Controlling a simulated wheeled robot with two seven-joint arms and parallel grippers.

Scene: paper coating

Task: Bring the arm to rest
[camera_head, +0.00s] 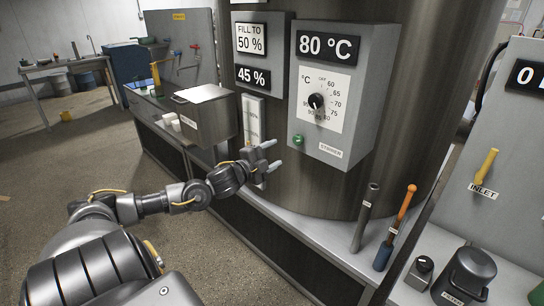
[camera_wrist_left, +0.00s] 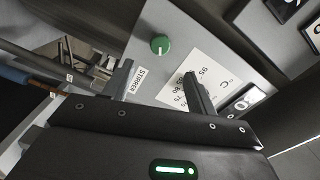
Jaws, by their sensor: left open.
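My left gripper (camera_head: 268,158) is in front of the steel tank (camera_head: 340,185), left of the grey control box (camera_head: 349,60). Its fingers are apart with nothing between them. In the left wrist view the open fingers (camera_wrist_left: 158,85) point toward the box, with the green stirrer button (camera_wrist_left: 160,44) beyond them. In the head view the green button (camera_head: 298,140) is to the right of the fingertips, and a gap seems to separate them. The black knob (camera_head: 316,101) sits on the white temperature dial, under a sign reading 80 °C. My right gripper is not in view.
A grey rod (camera_head: 366,215) and an orange-handled tool (camera_head: 396,228) stand on the ledge at right. A yellow inlet lever (camera_head: 486,166) is at far right. Open floor (camera_head: 90,150) lies at left.

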